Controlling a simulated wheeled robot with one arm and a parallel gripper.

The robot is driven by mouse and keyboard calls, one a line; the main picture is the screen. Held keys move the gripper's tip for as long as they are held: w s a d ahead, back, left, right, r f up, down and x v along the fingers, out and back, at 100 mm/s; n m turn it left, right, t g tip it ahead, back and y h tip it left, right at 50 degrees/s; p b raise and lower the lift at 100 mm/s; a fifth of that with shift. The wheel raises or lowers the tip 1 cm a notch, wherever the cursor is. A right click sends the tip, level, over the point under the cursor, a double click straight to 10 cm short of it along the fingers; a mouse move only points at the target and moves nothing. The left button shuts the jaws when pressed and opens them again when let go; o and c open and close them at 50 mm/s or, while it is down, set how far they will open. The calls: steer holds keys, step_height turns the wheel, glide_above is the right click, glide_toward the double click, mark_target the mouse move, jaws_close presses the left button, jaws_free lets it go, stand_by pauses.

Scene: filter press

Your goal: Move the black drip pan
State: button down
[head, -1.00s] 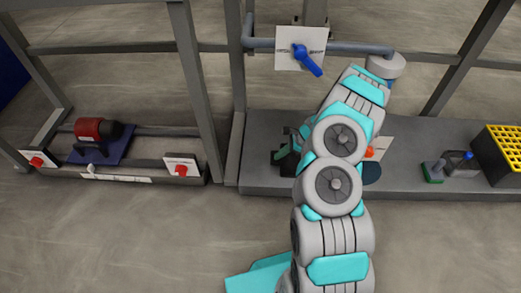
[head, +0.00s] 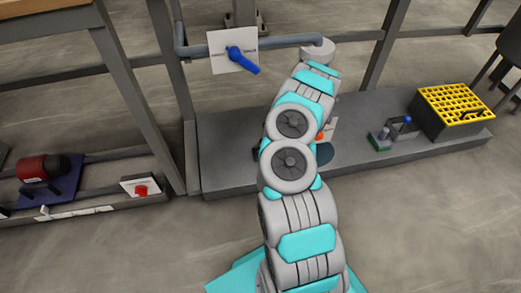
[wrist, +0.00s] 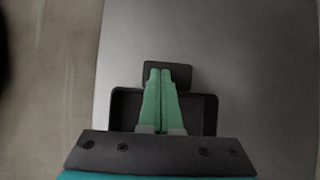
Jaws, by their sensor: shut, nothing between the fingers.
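The black drip pan (wrist: 205,108) shows in the wrist view as a dark tray with a raised rim and a small tab at its far side. It lies on the grey platform. My gripper (wrist: 160,73) has its green fingers together above the pan, with the tips over the tab. The fingers cover the middle of the pan, and nothing is seen between them. Whether they touch the tab cannot be told.
The grey platform (head: 228,140) carries a black crate with a yellow grid top (head: 456,102) and a small green-based item (head: 380,139) at right. A blue-handled valve (head: 238,55) on a white plate and a pipe are above. A red motor (head: 40,168) sits at left.

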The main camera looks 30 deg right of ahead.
steer(key=shift+s+d+r, duration=0.1)
steer(key=shift+d+r, duration=0.1)
steer(key=shift+r, duration=0.25)
steer(key=v, duration=0.7)
steer(key=a+r+n+g+h+b, duration=0.25)
steer(key=a+r+n, duration=0.35)
steer(key=a+r, duration=1.05)
steer(key=w+d+f+m+h+b, duration=0.1)
steer(key=f+m+b, duration=0.1)
steer(key=f, duration=0.6)
steer(key=w+d+f+m+h+b, duration=0.1)
steer(key=w+f+b, duration=0.1)
steer(key=f, duration=0.6)
steer(key=w+d+f+m+h+b, duration=0.2)
steer(key=f+b, duration=0.1)
steer(key=f, duration=0.5)
steer(key=shift+f+m+b, duration=0.25)
steer(key=shift+m+b, duration=0.05)
steer(key=d, duration=0.2)
steer(key=shift+s+d+f, duration=0.35)
steer(key=shift+d, duration=0.05)
steer(key=shift+s+d, duration=0.15)
steer(key=shift+d, duration=0.4)
